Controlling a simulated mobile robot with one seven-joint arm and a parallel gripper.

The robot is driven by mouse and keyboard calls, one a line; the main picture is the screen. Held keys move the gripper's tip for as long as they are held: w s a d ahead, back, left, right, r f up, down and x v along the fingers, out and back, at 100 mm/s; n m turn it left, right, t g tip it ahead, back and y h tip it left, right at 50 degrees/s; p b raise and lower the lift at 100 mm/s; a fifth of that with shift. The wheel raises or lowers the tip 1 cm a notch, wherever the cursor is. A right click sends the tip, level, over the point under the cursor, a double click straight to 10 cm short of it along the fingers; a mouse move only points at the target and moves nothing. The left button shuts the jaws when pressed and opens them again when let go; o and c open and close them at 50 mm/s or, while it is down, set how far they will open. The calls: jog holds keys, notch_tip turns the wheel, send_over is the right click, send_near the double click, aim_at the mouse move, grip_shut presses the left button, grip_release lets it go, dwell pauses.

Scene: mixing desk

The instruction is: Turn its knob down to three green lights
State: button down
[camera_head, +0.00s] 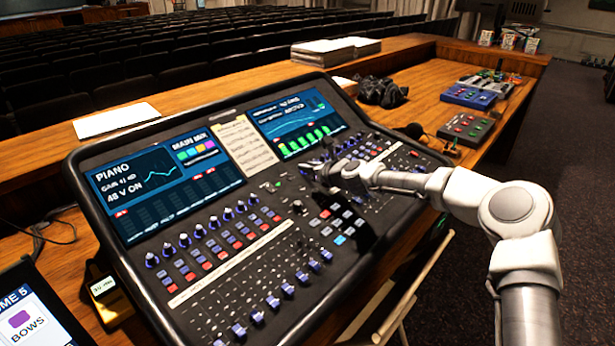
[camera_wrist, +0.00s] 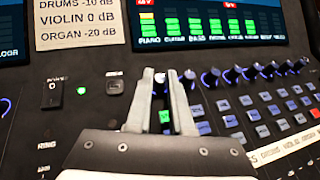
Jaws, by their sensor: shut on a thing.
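My gripper (camera_head: 318,168) is over the right half of the mixing desk (camera_head: 262,190), just below the right screen. In the wrist view my gripper (camera_wrist: 161,76) is shut on a knob (camera_wrist: 160,77) at the left end of the upper knob row; the fingers hide most of it. The right screen (camera_wrist: 205,22) shows level columns. The piano column (camera_wrist: 149,28) at its left has green segments, an orange segment above them and a red mark at the top. The other columns show mainly green. A green-lit button (camera_wrist: 165,116) shows between the fingers.
More blue-ringed knobs (camera_wrist: 210,77) stand close to the right of my fingers. A paper note (camera_wrist: 80,22) lies left of the screen. Sliders and buttons fill the desk below. A tablet (camera_head: 32,310) stands at the lower left. Effect boxes (camera_head: 466,128) lie on the wooden counter at right.

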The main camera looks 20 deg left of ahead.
jog(key=shift+w+d+n+g+y+b, duration=0.1)
jog(key=shift+n+g+y+b, duration=0.3)
jog(key=shift+n+b, duration=0.1)
jog(key=shift+n, duration=0.3)
jog(key=c, duration=1.1)
grip_release()
jog(key=v, duration=1.7)
jog(key=shift+w+d+r+p, duration=0.15)
jog(key=shift+d+r+p, duration=0.05)
jog(key=shift+d+p, duration=0.1)
